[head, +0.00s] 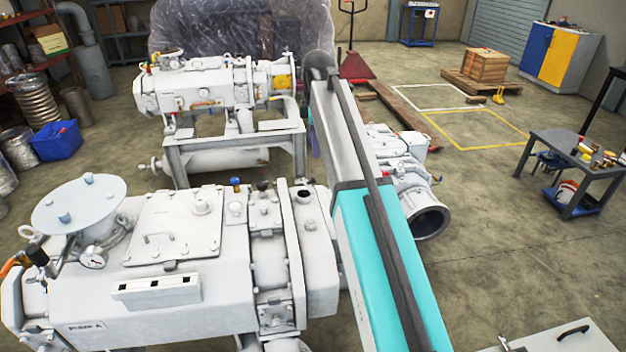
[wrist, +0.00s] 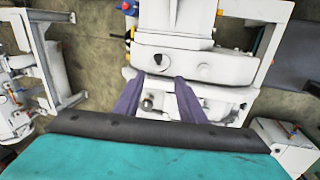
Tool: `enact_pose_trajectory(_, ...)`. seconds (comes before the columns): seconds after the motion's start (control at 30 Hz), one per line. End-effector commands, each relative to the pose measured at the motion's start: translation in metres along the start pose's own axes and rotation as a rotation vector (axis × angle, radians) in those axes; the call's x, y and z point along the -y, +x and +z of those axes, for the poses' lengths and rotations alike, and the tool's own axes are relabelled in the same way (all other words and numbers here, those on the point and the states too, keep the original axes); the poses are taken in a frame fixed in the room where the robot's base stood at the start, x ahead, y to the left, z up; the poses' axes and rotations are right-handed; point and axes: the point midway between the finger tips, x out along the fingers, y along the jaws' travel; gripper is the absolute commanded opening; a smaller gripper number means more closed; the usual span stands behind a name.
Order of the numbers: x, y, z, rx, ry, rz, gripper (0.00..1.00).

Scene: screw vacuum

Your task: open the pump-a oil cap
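Pump A (head: 210,265) is the large white machine at the front left of the head view, with a faint label on its front face. Its top carries a blue-topped fitting (head: 236,184) and a dark-topped fitting (head: 264,185). I cannot tell which fitting is the oil cap. In the wrist view my gripper (wrist: 160,78) has two purple fingers, spread apart with nothing held between them. White machinery lies beyond the fingertips, with a dark round spot (wrist: 158,58) just past them. In the head view my arm hides most of the gripper.
A second white pump (head: 205,90) stands on a grey frame behind. More white machinery (head: 430,215) lies right of my arm. A grey table (head: 575,150) with small items is at the right. Open floor (head: 500,230) lies between.

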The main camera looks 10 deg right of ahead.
Motion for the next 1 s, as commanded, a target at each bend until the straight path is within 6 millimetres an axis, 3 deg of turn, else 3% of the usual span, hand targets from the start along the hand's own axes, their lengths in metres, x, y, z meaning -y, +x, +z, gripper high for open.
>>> enact_pose_trajectory(0.13, 0.003, 0.013, 0.000, 0.000, 0.000, 0.000, 0.37)
enact_pose_trajectory(0.77, 0.003, 0.018, 0.001, 0.000, 0.002, 0.000, 0.37)
enact_pose_trajectory(1.0, 0.004, 0.036, 0.002, 0.001, 0.002, -0.001, 0.37)
